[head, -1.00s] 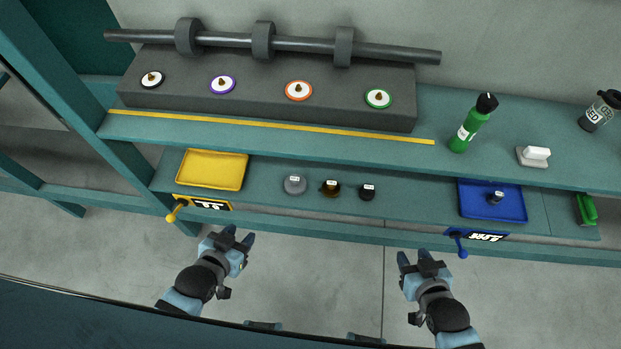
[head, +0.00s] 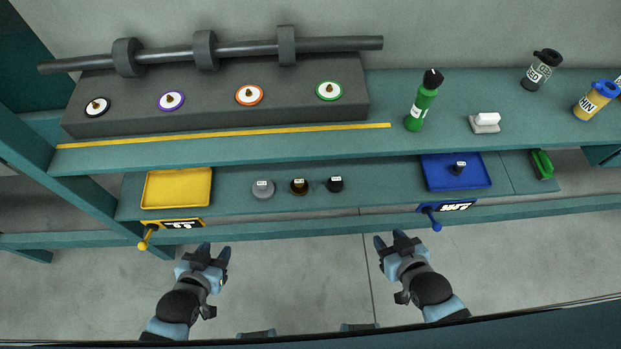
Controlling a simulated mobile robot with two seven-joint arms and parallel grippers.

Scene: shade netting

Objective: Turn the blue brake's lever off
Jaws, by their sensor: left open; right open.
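The blue brake's lever (head: 432,217) sticks out from the front edge of the lower shelf, below the blue tray (head: 456,186). Its knob points down and slightly right, beside a black-and-white label plate (head: 458,206). A small dark weight-like piece (head: 459,168) stands in the blue tray. My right gripper (head: 396,238) is open and empty, below and to the left of the blue lever, apart from it. My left gripper (head: 212,254) is open and empty, to the right of and below the yellow lever (head: 147,237).
A yellow tray (head: 177,203) sits at the left of the lower shelf (head: 370,190). Several small round pieces stand mid-shelf. A green bottle (head: 421,101), a white-topped block (head: 486,122) and labelled bottles stand on the upper shelf. The floor before the shelf is clear.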

